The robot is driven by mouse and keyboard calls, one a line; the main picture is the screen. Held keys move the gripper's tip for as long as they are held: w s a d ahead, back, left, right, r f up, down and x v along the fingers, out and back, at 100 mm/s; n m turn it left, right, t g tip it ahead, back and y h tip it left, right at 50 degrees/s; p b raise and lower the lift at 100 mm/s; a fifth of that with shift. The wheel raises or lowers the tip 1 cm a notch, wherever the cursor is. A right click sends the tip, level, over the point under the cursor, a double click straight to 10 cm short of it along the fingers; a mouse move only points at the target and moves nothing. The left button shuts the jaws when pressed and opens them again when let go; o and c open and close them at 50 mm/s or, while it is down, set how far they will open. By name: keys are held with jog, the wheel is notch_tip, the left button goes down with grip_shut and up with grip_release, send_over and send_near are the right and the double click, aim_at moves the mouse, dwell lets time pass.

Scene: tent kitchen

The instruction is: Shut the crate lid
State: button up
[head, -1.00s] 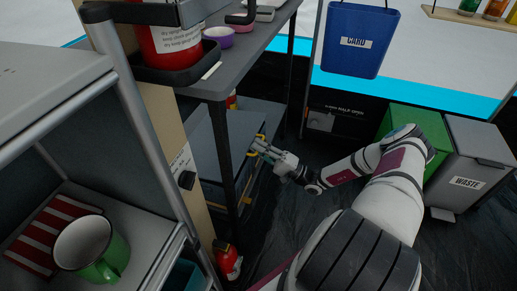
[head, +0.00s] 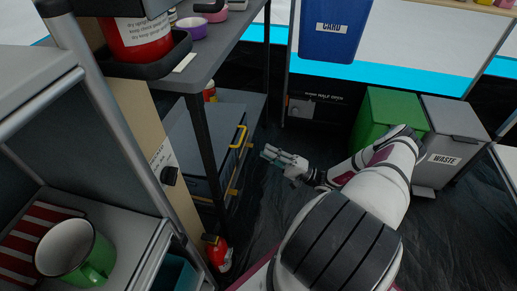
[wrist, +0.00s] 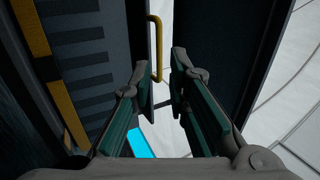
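The crate (head: 208,172) is a dark blue-grey box on the low shelf under the grey table. Its flat lid (head: 196,138) has a yellow handle (head: 239,138) at the front edge, and yellow fittings sit lower on the front. A table leg hides part of it. I cannot tell whether the lid is fully down. My gripper (head: 270,154) is in the clear to the right of the handle, apart from it. In the wrist view my gripper (wrist: 160,65) has its fingers apart with nothing held. The handle (wrist: 158,48) shows beyond the fingertips there.
A red extinguisher (head: 219,252) stands on the floor below the crate. The waste bin (head: 450,145) and green bin (head: 388,120) stand at the right, near my arm. Dark floor is free between crate and bins. A rack with a green mug (head: 78,252) is at the left.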

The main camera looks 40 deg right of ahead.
jog(key=shift+s+d+f, duration=0.15)
jog(key=shift+s+d, duration=0.05)
jog(key=shift+s, duration=0.1)
